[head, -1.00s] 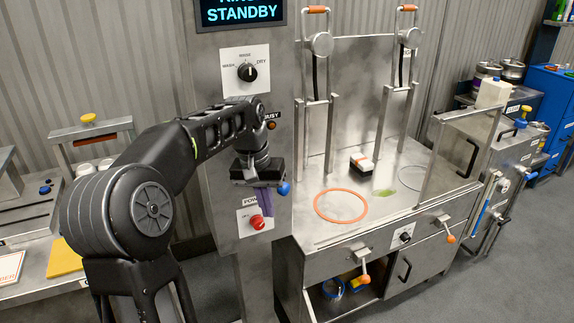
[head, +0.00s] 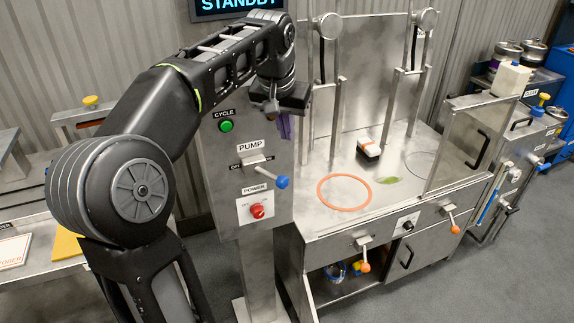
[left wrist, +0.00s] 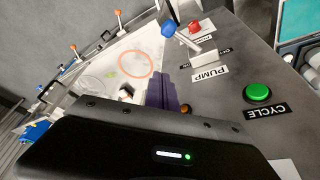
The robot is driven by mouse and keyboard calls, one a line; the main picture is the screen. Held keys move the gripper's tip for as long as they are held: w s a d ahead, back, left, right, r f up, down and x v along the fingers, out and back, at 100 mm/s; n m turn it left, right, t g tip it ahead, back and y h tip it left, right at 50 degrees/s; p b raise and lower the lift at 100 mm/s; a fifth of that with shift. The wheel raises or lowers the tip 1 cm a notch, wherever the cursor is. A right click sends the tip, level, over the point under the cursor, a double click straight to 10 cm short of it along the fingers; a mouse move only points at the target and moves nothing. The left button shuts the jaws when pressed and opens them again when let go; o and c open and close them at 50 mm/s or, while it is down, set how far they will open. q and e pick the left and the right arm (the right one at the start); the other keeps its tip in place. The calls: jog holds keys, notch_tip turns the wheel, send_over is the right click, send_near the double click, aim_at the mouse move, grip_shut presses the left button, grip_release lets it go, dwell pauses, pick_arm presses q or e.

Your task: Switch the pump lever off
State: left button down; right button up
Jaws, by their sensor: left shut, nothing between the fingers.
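The pump lever has a blue knob (head: 281,182) and sticks out from the steel control post (head: 222,180), below the PUMP label (head: 254,146). Its knob lies to the lower right of its pivot in the head view. The blue knob (left wrist: 169,29) also shows at the top of the left wrist view. My left gripper (head: 285,128), with purple fingers, is shut and empty, above the lever and apart from it. My right gripper is not in view.
A green CYCLE button (head: 226,126) sits above the lever, and a red POWER knob (head: 257,211) below it. The steel workbench (head: 310,215) with an orange ring (head: 344,192) stands to the right. The display (head: 236,6) reads STANDBY.

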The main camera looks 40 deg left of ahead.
aim_at(269, 175)
pick_arm(q)
notch_tip(269, 175, down, 10)
jog(key=p, duration=0.1)
jog(key=shift+s+p, duration=0.25)
jog(key=shift+p, duration=0.1)
jog(key=shift+d+f, duration=0.1)
dwell(0.6)
